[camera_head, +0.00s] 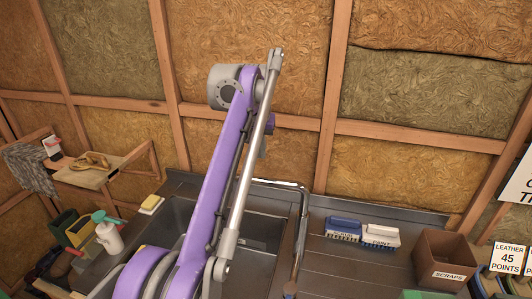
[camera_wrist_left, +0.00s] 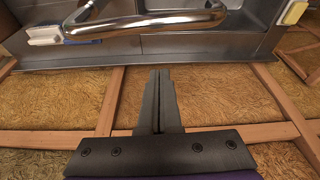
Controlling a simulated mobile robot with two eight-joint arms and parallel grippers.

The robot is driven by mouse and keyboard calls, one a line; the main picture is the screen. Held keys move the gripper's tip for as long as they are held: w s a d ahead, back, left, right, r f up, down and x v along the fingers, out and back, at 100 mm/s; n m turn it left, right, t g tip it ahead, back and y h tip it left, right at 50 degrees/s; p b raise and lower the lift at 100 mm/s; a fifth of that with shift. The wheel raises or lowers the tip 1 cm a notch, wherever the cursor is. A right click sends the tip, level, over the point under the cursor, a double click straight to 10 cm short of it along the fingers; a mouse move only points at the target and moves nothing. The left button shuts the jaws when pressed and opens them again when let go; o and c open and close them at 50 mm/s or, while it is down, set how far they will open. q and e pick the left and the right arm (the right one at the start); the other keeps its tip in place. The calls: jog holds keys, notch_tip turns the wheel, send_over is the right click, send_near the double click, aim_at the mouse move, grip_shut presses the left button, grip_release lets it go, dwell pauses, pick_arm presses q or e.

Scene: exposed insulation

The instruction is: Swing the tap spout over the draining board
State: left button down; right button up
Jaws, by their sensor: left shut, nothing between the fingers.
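The tap spout (camera_head: 280,183) is a shiny metal tube. In the head view its top runs left from the bend above the upright pipe, over the back of the sink (camera_head: 262,232). The draining board (camera_head: 335,262) lies to the right of the sink. In the left wrist view the spout (camera_wrist_left: 150,24) crosses the top of the picture, beyond the fingertips and apart from them in the picture. My left gripper (camera_wrist_left: 160,74) is shut and empty there, its dark fingers together. In the head view my purple arm hides most of it. My right gripper is not in view.
Two brushes (camera_head: 362,233) and a brown scraps box (camera_head: 442,260) stand on the draining board's right part. A yellow sponge (camera_head: 151,204) lies at the sink's left rim. The insulated timber wall (camera_head: 290,150) rises close behind the sink. The board between tap and brushes is clear.

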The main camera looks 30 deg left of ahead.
pick_arm(q)
notch_tip(320, 180, down, 6)
jog(key=s+b, duration=0.1)
jog(key=shift+s+d, duration=0.3)
jog(key=shift+s, duration=0.05)
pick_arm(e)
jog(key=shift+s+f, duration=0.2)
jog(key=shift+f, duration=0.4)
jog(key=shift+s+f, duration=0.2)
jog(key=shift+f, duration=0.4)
pick_arm(q)
jog(key=shift+s+a, duration=0.1)
jog(key=shift+a, duration=0.05)
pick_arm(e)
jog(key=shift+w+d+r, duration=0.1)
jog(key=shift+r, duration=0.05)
